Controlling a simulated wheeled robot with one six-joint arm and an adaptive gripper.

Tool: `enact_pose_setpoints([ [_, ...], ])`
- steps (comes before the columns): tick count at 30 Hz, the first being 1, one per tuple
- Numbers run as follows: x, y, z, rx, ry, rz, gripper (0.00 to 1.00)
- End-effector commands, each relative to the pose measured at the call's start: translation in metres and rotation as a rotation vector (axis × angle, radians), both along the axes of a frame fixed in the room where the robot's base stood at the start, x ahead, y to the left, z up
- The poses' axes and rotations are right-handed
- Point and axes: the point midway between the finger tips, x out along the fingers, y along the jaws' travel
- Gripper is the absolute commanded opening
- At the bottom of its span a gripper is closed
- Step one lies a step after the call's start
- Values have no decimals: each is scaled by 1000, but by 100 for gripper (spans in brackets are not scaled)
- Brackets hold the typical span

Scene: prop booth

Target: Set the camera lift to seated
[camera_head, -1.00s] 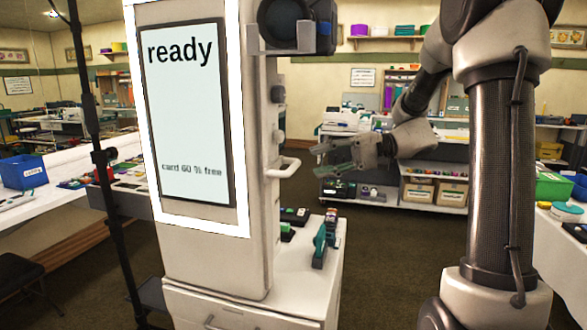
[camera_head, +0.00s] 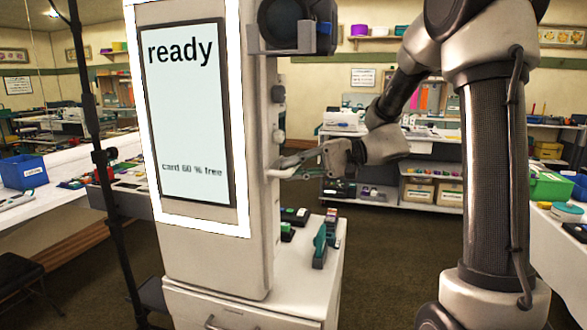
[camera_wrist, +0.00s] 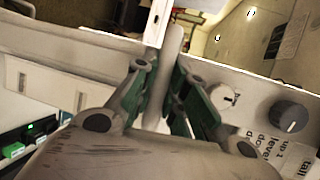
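The photo booth (camera_head: 260,130) is a white column with a lit screen reading "ready" and "card 60 % free". A camera (camera_head: 285,22) sits in a bracket at its top right. A white bar handle (camera_head: 279,174) sticks out of its right side; in the wrist view the handle (camera_wrist: 174,50) runs between my fingers. My gripper (camera_head: 288,165) is at the handle, its green-padded fingers (camera_wrist: 165,100) open on either side of it. Contact is unclear.
Small dark and green items (camera_head: 320,245) lie on the white base cabinet below the handle. A black stand pole (camera_head: 100,150) is left of the booth. A shelf unit with boxes (camera_head: 418,190) stands behind. Tables flank both sides; dark floor lies between.

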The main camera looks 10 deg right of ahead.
Motion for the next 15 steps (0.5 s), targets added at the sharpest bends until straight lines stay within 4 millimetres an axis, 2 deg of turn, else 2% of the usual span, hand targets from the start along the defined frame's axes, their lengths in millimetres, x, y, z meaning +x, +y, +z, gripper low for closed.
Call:
enact_pose_setpoints([
  [8, 0, 0, -3, 0, 2, 0, 0],
  [11, 0, 0, -18, 0, 6, 0, 0],
  [15, 0, 0, -57, -1, 11, -1, 0],
])
